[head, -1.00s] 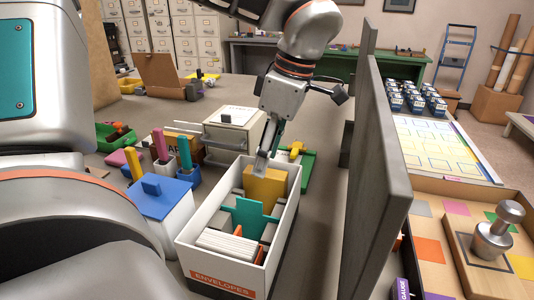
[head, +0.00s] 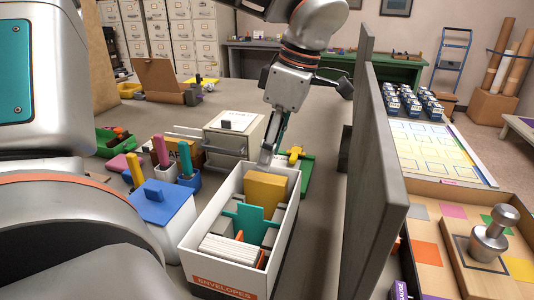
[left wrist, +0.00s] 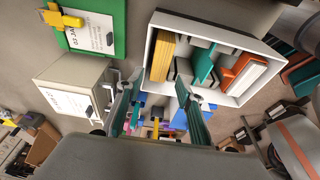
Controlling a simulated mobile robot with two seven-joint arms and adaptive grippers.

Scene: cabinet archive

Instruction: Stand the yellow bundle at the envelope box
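The yellow bundle (head: 266,188) stands upright inside the white envelope box (head: 226,283), at its far end. In the left wrist view the yellow bundle (left wrist: 161,57) stands along the left end of the box (left wrist: 206,23). My left gripper (head: 266,157) is above the far end of the box, just behind the bundle's top. In the left wrist view its two fingers (left wrist: 155,118) are spread apart, with no bundle between them. A teal divider (head: 250,219) and white envelopes (head: 229,247) are nearer in the box. My right gripper is not in view.
A tall grey panel (head: 375,170) stands close on the right of the box. A blue-lidded container (head: 165,200) and small pen cups stand on its left. A cream drawer unit (head: 230,140) and green tray (head: 307,170) are behind it.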

